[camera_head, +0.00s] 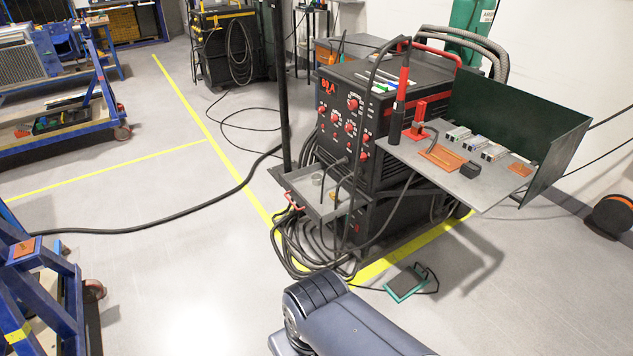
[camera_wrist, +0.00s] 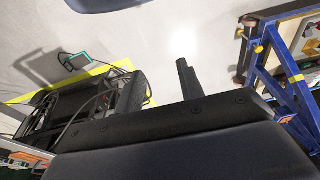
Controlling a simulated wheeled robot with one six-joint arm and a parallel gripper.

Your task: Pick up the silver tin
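The silver tin (camera_head: 317,178) is a small round grey thing on the small grey tray (camera_head: 327,205) fixed to the front of the black welding machine. My gripper (camera_wrist: 160,66) shows in the wrist view as a dark bar with dark fingers. They look apart, with bare floor between them, though the left one is hard to tell from the black machine behind it. Nothing shows between them. In the head view my arm is at the bottom centre and the gripper is out of frame, so it is well apart from the tin. I cannot make out the tin in the wrist view.
The welding machine (camera_head: 342,127) has a dark post beside the tray and hanging cables around it. A side shelf (camera_head: 455,184) with small parts juts out right. A green pedal (camera_head: 406,283) lies on the floor. A blue frame (camera_head: 40,290) stands left, with open floor between.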

